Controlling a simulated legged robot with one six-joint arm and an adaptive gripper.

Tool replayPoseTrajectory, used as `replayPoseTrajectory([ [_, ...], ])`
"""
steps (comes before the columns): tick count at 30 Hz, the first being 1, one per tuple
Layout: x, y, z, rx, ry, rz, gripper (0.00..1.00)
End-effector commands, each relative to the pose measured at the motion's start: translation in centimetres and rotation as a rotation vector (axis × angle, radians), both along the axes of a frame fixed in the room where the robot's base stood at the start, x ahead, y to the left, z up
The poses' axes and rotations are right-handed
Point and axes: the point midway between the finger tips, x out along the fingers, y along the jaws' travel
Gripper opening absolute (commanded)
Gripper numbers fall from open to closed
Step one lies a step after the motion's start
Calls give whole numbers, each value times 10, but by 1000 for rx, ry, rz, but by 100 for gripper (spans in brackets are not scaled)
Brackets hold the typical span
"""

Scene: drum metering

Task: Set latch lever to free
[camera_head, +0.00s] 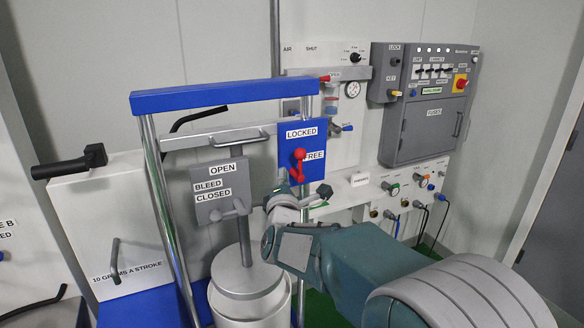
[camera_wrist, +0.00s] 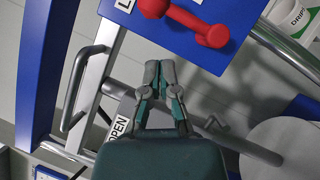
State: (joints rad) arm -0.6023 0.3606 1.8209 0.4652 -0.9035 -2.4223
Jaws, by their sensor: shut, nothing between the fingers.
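The red latch lever (camera_head: 299,160) is mounted on a blue plate (camera_head: 316,136) with a LOCKED label above and a FREE label below. One end of the lever covers the start of the FREE label. In the wrist view the lever (camera_wrist: 190,22) is a red bar with rounded ends, and the plate (camera_wrist: 247,12) is behind it. My gripper (camera_wrist: 160,66) is shut and empty, its tips apart from the lever and just off the plate's edge. In the head view my gripper (camera_head: 283,182) is small and partly hidden, below and left of the lever.
A blue-topped frame (camera_head: 222,96) with metal posts surrounds the plate. A grey OPEN/BLEED/CLOSED panel (camera_head: 222,180) with its lever stands left, above a white drum (camera_head: 250,302). A grey control box (camera_head: 424,105) and a valve shelf (camera_head: 385,195) are behind on the right.

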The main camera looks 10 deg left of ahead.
Motion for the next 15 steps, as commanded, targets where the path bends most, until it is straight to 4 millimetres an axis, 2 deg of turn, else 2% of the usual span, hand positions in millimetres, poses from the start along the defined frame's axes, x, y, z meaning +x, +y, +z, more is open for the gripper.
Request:
replayPoseTrajectory([
  [1,7,-7,6,3,-2,-5,0],
  [6,19,-15,13,2,-1,-3,0],
  [15,22,-15,15,0,0,-1,0],
])
